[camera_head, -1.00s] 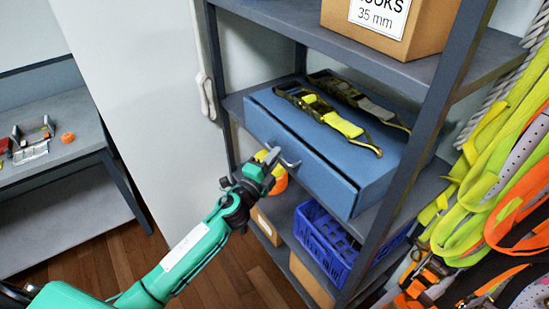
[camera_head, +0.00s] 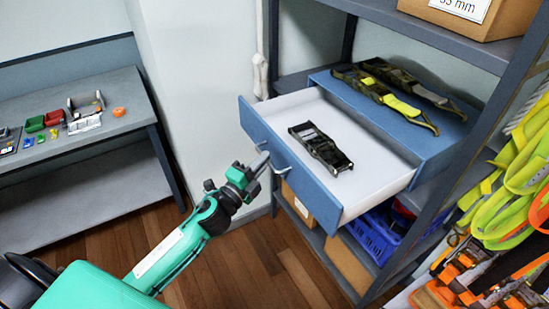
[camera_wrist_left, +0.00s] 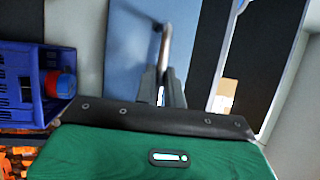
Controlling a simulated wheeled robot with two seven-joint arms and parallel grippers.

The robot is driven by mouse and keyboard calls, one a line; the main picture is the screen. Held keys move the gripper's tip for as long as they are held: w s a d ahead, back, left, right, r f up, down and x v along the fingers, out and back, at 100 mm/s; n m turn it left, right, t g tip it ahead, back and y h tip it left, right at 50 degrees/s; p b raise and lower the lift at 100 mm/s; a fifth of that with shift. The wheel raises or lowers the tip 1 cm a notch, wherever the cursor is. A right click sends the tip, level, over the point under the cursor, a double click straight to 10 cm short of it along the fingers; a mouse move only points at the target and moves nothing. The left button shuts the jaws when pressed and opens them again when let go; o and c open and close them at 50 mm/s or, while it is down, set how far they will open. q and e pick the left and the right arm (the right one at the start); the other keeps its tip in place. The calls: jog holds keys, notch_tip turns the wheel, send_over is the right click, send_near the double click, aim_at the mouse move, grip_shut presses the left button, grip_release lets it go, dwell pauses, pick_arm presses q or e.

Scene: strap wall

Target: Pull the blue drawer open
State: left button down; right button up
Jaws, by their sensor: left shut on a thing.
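The blue drawer (camera_head: 310,185) stands well out of its blue housing (camera_head: 400,125) on the shelf, its white inside (camera_head: 345,125) showing. A dark ratchet buckle (camera_head: 320,146) lies in it. My left gripper (camera_head: 262,165) is at the drawer's front, shut on the metal handle (camera_head: 282,170). In the left wrist view the handle (camera_wrist_left: 165,45) runs up from between the fingers (camera_wrist_left: 163,85), in front of the blue drawer front (camera_wrist_left: 130,45). My right gripper is in neither view.
Two ratchet straps (camera_head: 385,92) lie on top of the housing. A blue crate (camera_head: 372,238) and cardboard boxes (camera_head: 348,262) stand below. Bright straps (camera_head: 515,195) hang at the right. A grey bench (camera_head: 90,140) with small items stands left. The floor before the drawer is clear.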

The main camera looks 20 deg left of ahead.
pick_arm(q)
jog(key=shift+s+a, duration=0.95)
jog(key=shift+s, duration=0.3)
jog(key=c, duration=1.5)
grip_release()
jog(key=shift+b+v, duration=3)
jog(key=shift+v, duration=3.85)
